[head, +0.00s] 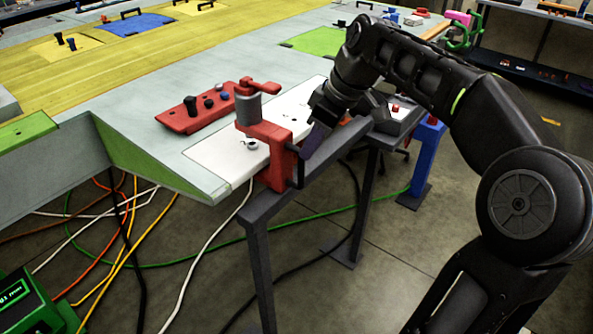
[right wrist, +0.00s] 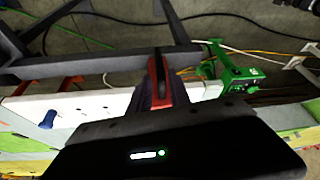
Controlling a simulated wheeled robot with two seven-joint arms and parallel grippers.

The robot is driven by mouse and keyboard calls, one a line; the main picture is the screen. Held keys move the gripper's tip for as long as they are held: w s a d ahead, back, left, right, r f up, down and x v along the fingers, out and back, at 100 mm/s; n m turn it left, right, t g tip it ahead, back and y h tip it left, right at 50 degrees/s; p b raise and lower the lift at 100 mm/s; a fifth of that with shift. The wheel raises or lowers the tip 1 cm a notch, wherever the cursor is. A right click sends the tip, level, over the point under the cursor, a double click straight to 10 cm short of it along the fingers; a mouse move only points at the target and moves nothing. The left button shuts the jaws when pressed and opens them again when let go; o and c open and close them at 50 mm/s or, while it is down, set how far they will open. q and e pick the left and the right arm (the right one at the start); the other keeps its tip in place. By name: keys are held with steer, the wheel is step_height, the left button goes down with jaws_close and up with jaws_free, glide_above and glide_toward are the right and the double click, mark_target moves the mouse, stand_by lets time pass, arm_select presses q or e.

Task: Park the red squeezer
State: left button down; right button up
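The red squeezer (head: 267,140), with a red C-shaped frame, a grey cylinder and a red top lever, stands upright at the front edge of the white panel (head: 215,162). Its frame reaches down past that edge beside a dark rail. My right gripper (head: 312,140) is at the squeezer's right side, with dark fingers close to its frame. In the right wrist view a red part of the squeezer (right wrist: 161,82) shows just beyond the gripper body, beside a dark finger. Whether the fingers grip it is hidden. My left gripper is not in view.
A red tray (head: 182,118) with dark and blue knobs lies behind the squeezer. The dark rail frame (head: 262,212) stands on legs in front of the panel. Cables hang below at left, near a green machine (head: 32,300). A blue stand (head: 428,155) is at right.

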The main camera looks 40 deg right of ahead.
mark_target(297, 183)
steer(key=x, duration=0.9)
steer(key=shift+w+f, duration=0.1)
steer(key=shift+f, duration=0.2)
jaws_close()
stand_by(0.9)
